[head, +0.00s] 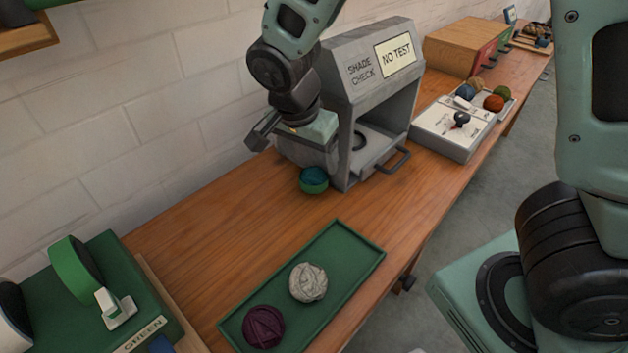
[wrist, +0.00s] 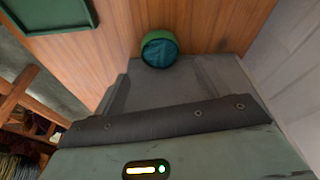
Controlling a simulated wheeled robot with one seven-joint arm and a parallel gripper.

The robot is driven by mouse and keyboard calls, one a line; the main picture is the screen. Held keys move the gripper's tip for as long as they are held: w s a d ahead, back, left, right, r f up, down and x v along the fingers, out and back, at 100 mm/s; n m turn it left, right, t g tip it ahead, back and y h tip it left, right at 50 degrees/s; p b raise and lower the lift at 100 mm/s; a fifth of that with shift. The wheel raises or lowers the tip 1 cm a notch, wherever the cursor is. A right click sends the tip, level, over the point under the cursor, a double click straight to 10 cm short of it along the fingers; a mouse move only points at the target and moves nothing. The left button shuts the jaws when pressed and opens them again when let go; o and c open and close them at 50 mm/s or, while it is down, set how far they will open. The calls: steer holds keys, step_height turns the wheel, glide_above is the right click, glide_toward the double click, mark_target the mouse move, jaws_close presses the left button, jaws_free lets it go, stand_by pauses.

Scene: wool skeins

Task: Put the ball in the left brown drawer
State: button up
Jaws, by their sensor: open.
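A teal ball (head: 314,174) sits in a small green cup (head: 314,187) on the wooden bench, beside the grey shade-check box. The wrist view shows the teal ball (wrist: 160,53) and its green rim at the top. My gripper (head: 290,148) is open, just above and behind the cup, by the box's left side. Its fingers are partly hidden, and I see nothing held. A brown wooden cabinet (head: 462,45) stands at the far right, with a green front and a red front (head: 502,42) showing. No brown drawer front is clearly visible.
The grey shade-check box (head: 360,84) has an open front and a dark handle. A green tray (head: 362,260) holds a pale ball and a purple ball. A white control box (head: 450,138) and several balls in a pale tray stand beyond. Bare bench lies left of the cup.

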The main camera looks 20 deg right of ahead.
mark_target(311, 173)
steer(key=x, duration=0.7)
steer(key=shift+s+a+f, duration=0.15)
steer(key=shift+a+f, duration=0.05)
steer(key=shift+a, duration=0.05)
steer(key=shift+c, duration=0.3)
steer(key=c, duration=1.1)
steer(key=shift+o, duration=0.2)
